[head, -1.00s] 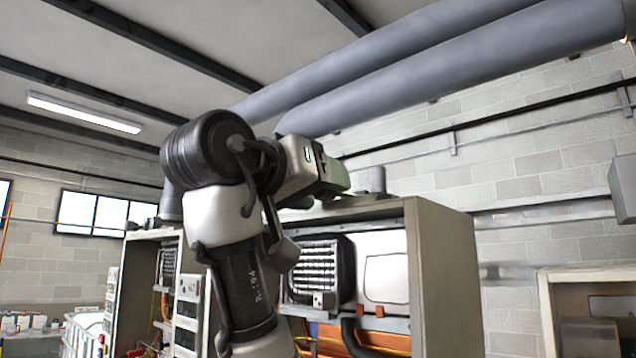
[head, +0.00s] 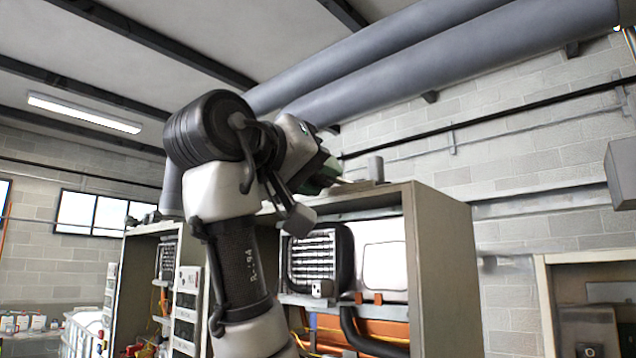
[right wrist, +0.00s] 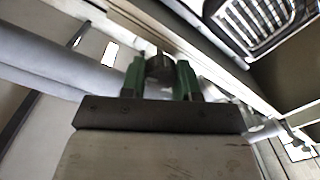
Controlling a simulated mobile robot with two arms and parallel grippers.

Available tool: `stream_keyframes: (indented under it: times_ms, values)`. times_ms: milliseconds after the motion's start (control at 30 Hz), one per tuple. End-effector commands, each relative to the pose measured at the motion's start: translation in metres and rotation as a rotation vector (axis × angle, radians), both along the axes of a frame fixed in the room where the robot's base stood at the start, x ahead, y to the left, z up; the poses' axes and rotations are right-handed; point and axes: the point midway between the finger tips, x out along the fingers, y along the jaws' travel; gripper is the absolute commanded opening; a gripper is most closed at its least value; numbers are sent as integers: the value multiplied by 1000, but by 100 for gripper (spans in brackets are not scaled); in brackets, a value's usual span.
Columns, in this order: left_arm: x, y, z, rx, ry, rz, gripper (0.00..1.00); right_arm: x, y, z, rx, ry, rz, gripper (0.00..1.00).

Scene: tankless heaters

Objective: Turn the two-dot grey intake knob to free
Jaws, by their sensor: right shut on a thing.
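My right gripper (head: 335,178) reaches to the top front edge of the open cabinet in the head view. In the right wrist view its two green fingers (right wrist: 160,75) are closed around a small dark grey knob (right wrist: 158,66), which sits between the fingertips. Its dots cannot be made out, so I cannot tell its marking or setting. In the head view the knob is hidden by the gripper. My left gripper is not in view.
The cabinet (head: 447,270) holds a black-framed grille (head: 315,262) and pipes. A short grey cylinder (head: 375,168) stands on its top. Large grey ducts (head: 440,60) run overhead. A second open cabinet (head: 140,270) stands to the left.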

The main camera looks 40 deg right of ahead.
Motion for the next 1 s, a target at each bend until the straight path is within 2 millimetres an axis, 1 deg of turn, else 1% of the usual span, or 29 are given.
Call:
stream_keyframes:
  times_ms: [33, 300, 1000]
  values:
    - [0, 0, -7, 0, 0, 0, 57, 0, 0, -3, -3, 42, 3, 7]
    - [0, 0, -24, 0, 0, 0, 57, 0, 0, -3, -26, 297, 3, 7]
    - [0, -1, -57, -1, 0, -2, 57, 1, 0, -3, -81, 950, 2, 7]
